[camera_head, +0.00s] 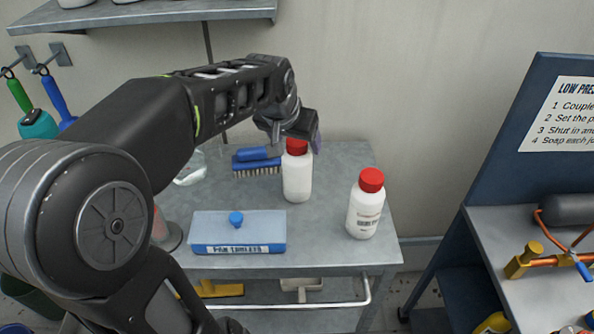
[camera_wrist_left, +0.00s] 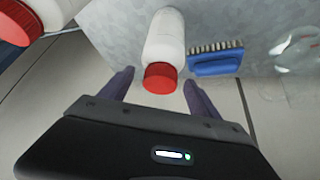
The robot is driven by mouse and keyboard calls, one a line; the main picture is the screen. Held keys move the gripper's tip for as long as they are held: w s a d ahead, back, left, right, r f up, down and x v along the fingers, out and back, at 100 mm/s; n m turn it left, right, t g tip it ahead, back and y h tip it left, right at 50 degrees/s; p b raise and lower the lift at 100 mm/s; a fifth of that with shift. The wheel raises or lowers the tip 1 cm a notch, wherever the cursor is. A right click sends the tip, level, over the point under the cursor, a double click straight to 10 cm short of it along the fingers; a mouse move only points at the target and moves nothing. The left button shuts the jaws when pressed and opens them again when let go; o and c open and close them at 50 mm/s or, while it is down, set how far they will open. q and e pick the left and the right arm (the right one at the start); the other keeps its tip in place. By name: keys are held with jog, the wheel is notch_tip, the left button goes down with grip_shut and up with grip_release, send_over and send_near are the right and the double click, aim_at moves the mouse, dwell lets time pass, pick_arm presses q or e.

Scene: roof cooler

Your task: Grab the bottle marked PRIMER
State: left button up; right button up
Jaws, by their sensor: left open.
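Two white bottles with red caps stand upright on a grey metal cart. One bottle (camera_head: 297,180) is near the cart's middle back. The other bottle (camera_head: 365,212) is nearer the front right and carries a printed label too small to read, so I cannot tell which is marked PRIMER. My left gripper (camera_head: 304,133) is at the cap of the middle bottle. In the left wrist view, my open fingers (camera_wrist_left: 158,82) lie to either side of that bottle's red cap (camera_wrist_left: 160,78), apparently not touching it. The other bottle's cap (camera_wrist_left: 14,24) shows at the upper left. My right gripper is out of view.
A blue brush (camera_head: 256,162) lies just left of the middle bottle and also shows in the left wrist view (camera_wrist_left: 215,64). A clear glass item (camera_head: 190,170) stands at the left. A wall shelf (camera_head: 170,12) is above.

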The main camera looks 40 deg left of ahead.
pick_arm(q)
jog(key=shift+w+a+f, duration=0.1)
jog(key=shift+w+f, duration=0.15)
jog(key=shift+f, duration=0.25)
jog(key=shift+c, duration=0.3)
grip_shut()
dwell(0.5)
jog(key=shift+s, duration=0.1)
